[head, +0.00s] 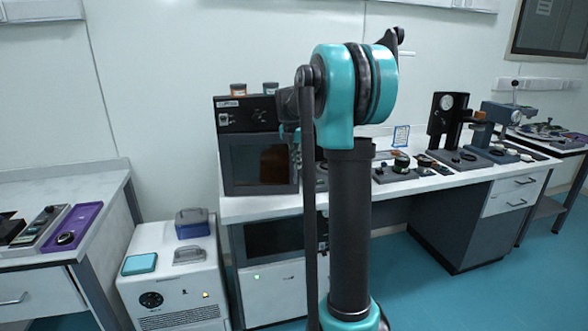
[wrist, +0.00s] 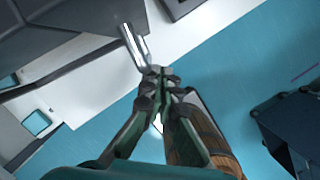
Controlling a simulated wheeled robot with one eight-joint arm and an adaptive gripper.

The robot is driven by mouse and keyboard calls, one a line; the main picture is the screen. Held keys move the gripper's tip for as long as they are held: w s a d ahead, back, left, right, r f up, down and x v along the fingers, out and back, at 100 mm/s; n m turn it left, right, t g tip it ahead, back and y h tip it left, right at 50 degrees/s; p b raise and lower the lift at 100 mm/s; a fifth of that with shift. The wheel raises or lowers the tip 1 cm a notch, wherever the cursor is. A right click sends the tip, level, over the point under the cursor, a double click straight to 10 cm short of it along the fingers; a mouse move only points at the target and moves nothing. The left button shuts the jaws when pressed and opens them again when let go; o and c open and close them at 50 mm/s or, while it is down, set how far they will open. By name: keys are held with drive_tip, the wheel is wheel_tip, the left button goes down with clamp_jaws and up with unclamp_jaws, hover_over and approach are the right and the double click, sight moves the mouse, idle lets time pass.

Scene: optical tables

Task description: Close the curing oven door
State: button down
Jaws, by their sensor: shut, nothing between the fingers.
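The curing oven appears to be the dark box with a wide dark window (head: 245,165) on the left end of the bench in the head view. My arm covers its right side, and I cannot tell there how far its door stands open. In the wrist view a dark grey panel (wrist: 70,22) fills the upper left, with a silver bar handle (wrist: 134,46) at its edge. My gripper (wrist: 160,73) is shut and empty, its fingertips just below the lower end of the handle. I cannot tell whether they touch.
Small jars (head: 238,89) stand above the oven. A white floor unit (head: 172,275) carrying boxes stands left of the bench (head: 275,208). Instruments (head: 448,130) line the bench to the right. A brown ribbed shape (wrist: 200,135) shows beside my fingers in the wrist view.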

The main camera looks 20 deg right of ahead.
drive_tip(key=shift+w+d, duration=0.25)
drive_tip(key=shift+w, duration=0.35)
drive_tip(key=shift+w+d, duration=0.2)
drive_tip(key=shift+w, duration=0.4)
drive_tip(key=shift+s, duration=0.1)
